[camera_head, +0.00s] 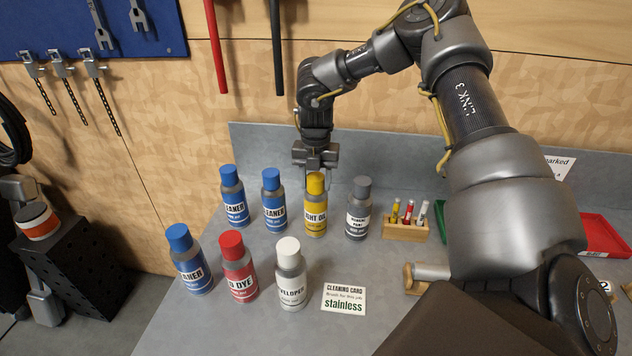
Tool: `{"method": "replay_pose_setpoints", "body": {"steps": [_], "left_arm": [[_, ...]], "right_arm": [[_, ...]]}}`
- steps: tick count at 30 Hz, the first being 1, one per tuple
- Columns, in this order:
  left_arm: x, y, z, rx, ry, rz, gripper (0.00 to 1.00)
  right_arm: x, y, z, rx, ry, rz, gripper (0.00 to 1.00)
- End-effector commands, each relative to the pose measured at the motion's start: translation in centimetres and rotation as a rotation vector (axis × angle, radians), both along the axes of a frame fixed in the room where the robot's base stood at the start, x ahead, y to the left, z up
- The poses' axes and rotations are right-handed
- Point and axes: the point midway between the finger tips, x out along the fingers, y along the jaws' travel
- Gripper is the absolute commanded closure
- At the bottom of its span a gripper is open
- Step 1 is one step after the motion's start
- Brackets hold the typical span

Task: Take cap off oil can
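The oil can (316,220) is a yellow bottle whose label partly reads "GHT OIL". It stands upright in the back row on the grey bench. Its yellow cap (316,184) is on top of it. My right gripper (319,176) points down right at the cap, from above and slightly behind. The cap hides part of the fingers, so I cannot tell whether they touch it or how far apart they are. My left gripper is not in view.
Two blue-capped cleaner bottles (274,210) stand left of the oil can, and a grey-capped bottle (358,218) right. In front are blue, red (238,275) and white-capped (291,285) bottles. A "stainless" card (344,299) and a wooden marker rack (405,231) lie to the right.

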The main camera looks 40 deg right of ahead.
Motion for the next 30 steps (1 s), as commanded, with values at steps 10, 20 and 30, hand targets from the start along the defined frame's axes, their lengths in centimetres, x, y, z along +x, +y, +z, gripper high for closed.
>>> {"method": "replay_pose_setpoints", "body": {"steps": [10,20,30], "left_arm": [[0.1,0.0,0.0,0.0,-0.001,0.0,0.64],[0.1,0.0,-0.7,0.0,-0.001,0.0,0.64],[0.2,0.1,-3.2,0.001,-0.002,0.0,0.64]], "right_arm": [[0.0,0.0,0.0,0.0,0.0,0.0,0.79],[0.1,0.0,1.5,-0.002,-0.003,0.001,0.79],[0.1,0.0,9.1,-0.004,-0.007,0.0,0.79]]}}
